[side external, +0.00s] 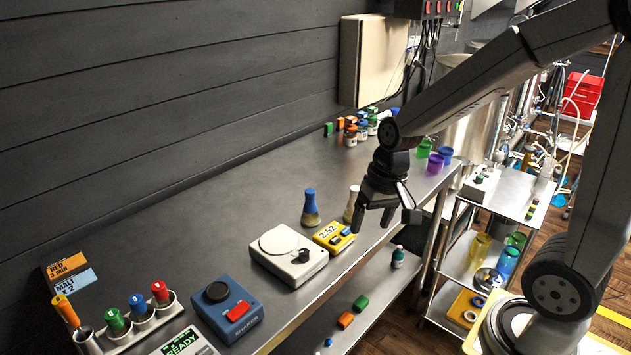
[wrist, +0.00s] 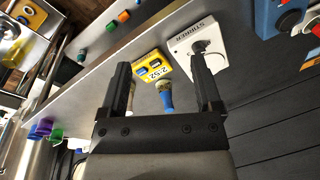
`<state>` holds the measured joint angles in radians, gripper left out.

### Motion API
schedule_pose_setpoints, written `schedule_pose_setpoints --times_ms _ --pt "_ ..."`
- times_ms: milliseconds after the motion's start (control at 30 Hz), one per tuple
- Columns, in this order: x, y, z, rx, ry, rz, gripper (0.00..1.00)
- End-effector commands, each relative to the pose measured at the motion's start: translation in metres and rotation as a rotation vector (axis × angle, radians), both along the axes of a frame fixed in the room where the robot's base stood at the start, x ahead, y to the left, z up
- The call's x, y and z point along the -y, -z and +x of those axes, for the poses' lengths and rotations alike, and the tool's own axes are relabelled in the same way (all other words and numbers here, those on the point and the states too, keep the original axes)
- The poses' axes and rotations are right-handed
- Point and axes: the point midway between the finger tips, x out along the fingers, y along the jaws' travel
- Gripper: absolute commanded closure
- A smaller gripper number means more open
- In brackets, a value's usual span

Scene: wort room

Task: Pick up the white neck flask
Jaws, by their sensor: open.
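The white neck flask (side external: 351,203) stands upright on the steel bench, with a pale neck and a tan lower part. In the side view it is just left of my gripper (side external: 384,212), which points down and is open and empty. In the wrist view the white neck flask (wrist: 131,95) shows as a narrow strip beside the left finger, partly hidden by it. My gripper's fingers (wrist: 160,62) are spread wide there. A blue neck flask (side external: 311,208) stands left of the white one; in the wrist view the blue neck flask (wrist: 166,98) appears between the fingers.
A yellow timer (side external: 334,236) reading 2:52 and a white stirrer (side external: 288,254) sit near the flasks. A blue shaker (side external: 226,309) is at the front left. The bench behind the flasks is clear.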

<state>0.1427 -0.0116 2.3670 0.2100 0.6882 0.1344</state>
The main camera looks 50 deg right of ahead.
Motion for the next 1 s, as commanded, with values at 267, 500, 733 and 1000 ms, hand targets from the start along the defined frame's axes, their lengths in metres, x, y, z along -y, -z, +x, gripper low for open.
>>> schedule_pose_setpoints --times_ms 267,500,733,1000 --pt "0.031 0.004 0.036 -0.132 0.454 0.247 0.18" --pt "0.074 0.005 0.076 -0.247 0.887 0.549 0.18" --pt "0.134 0.004 0.111 -0.332 1.234 0.879 0.18" --pt "0.200 0.000 0.130 -0.386 1.467 1.197 0.18"
